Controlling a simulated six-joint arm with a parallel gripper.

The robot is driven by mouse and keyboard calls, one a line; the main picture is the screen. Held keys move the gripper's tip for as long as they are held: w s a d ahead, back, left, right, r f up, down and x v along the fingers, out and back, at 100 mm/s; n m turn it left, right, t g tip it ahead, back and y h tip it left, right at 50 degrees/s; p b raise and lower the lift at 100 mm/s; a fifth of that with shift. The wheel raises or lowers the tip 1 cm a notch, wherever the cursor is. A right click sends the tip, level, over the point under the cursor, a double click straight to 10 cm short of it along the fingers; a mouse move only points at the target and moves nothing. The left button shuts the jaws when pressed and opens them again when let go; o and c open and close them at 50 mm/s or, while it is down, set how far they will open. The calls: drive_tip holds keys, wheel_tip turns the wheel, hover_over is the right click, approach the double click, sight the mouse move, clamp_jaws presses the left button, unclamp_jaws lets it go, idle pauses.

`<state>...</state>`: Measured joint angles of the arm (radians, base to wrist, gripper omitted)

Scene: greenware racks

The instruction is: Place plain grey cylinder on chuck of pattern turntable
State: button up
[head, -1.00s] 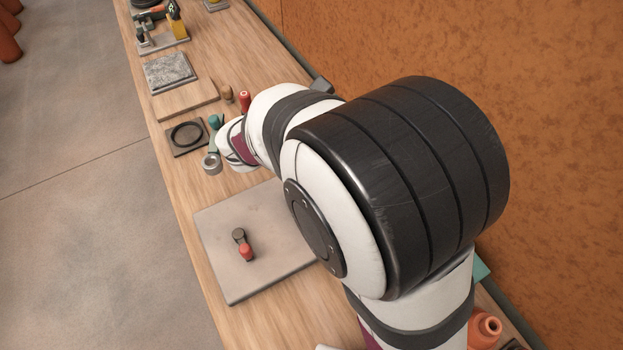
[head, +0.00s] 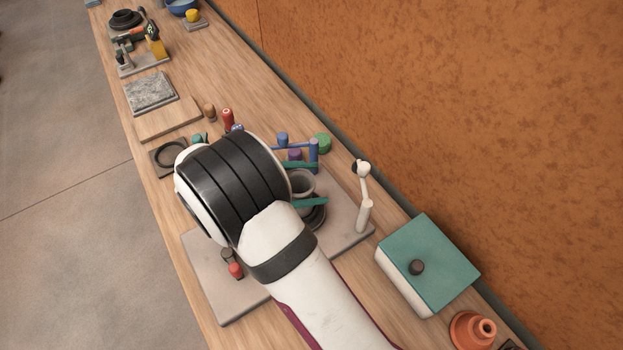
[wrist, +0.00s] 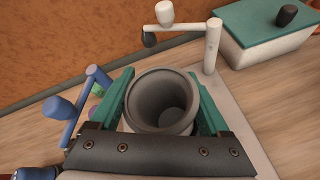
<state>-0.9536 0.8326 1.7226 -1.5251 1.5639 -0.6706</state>
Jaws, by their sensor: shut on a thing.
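The plain grey cylinder (head: 301,184) is a hollow, open-topped grey form, upright between the teal fingers of my gripper (head: 304,183). In the wrist view the cylinder (wrist: 160,100) fills the space between the two fingers, and my gripper (wrist: 160,103) is shut on it. In the head view a dark round piece (head: 317,217), which looks like part of the turntable, shows just below the cylinder and near finger. The cylinder's lower end is hidden, so I cannot tell whether it touches anything beneath.
A white post with a side arm (head: 363,198) stands on the grey slab (head: 350,238) close right of the gripper. A blue frame (head: 312,155) stands behind. A teal-lidded box (head: 430,262) is farther right.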

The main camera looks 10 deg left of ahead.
drive_tip(key=shift+f, duration=0.45)
drive_tip(key=o, duration=1.4)
drive_tip(key=shift+f, duration=0.1)
